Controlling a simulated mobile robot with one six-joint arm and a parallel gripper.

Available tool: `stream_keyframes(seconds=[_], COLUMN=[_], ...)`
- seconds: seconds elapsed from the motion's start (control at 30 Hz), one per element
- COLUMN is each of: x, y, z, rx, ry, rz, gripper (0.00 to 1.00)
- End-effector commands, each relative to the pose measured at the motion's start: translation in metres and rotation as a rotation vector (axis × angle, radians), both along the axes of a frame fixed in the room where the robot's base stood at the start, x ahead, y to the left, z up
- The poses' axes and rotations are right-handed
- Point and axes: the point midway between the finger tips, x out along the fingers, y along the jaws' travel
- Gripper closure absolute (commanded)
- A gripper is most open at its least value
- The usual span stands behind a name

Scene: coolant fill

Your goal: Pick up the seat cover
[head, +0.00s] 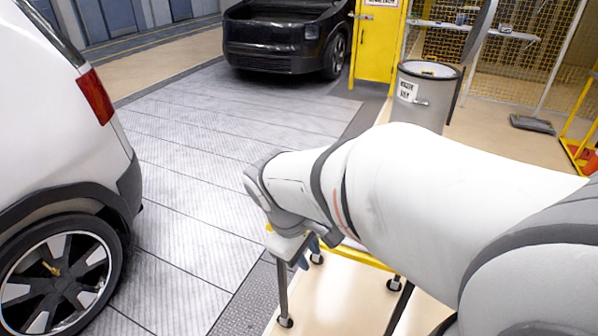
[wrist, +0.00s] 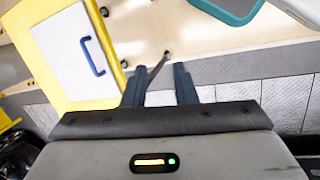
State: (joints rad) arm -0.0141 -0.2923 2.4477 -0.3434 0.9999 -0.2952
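My gripper (wrist: 160,85) shows in the wrist view with its two dark fingers apart and nothing held between them. In the head view its fingertips (head: 308,254) hang beside a yellow-edged cart (head: 372,262), mostly hidden by my arm. I cannot make out a seat cover for certain. In the wrist view, a white panel with a blue handle (wrist: 93,57) lies in a yellow frame (wrist: 50,85), left of the fingers and apart from them. A grey thing with a teal edge (wrist: 232,14) is cut off at the top.
A white car (head: 60,130) stands at the left and a black vehicle (head: 285,40) at the back. A grey bin (head: 425,95) stands beyond my arm, near a yellow cabinet (head: 377,45). The grey floor between the vehicles is clear.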

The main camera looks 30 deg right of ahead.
Motion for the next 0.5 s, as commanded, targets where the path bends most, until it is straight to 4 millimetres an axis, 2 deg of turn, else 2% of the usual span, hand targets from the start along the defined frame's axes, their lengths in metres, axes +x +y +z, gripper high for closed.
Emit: stream_keyframes(seconds=[0.03,0.27,0.5], x=[0.005,0.034,0.085], y=[-0.017,-0.090,-0.151], z=[-0.019,-0.064,-0.116], rx=[-0.070,-0.323,-0.455], ry=[0.112,0.632,1.243], rz=[0.114,0.672,1.243], gripper=[0.75,0.75,0.75])
